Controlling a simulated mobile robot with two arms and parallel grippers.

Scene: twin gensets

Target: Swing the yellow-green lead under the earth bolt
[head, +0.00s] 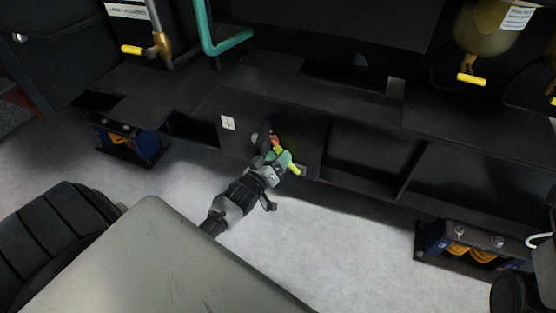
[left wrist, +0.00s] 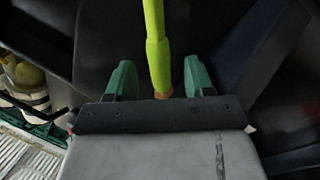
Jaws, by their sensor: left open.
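The yellow-green lead (head: 293,168) hangs at the dark frame panel in the middle of the head view, partly covered by my left gripper. In the left wrist view the lead (left wrist: 155,40) runs down between the two green fingers, with a brownish end at the bottom. My left gripper (head: 283,157) is open around the lead, with a gap to the finger on each side; it also shows in the left wrist view (left wrist: 160,80). A small orange-red part (head: 275,140) shows just above the gripper. I cannot make out the earth bolt clearly. My right gripper is not in view.
A small white label (head: 228,122) is on the panel left of the gripper. Blue mounts (head: 132,145) stand under the frame at left and right (head: 461,243). Yellow-handled valves (head: 132,50) and a green pipe (head: 206,28) are above. Pale floor (head: 330,235) lies open in front.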

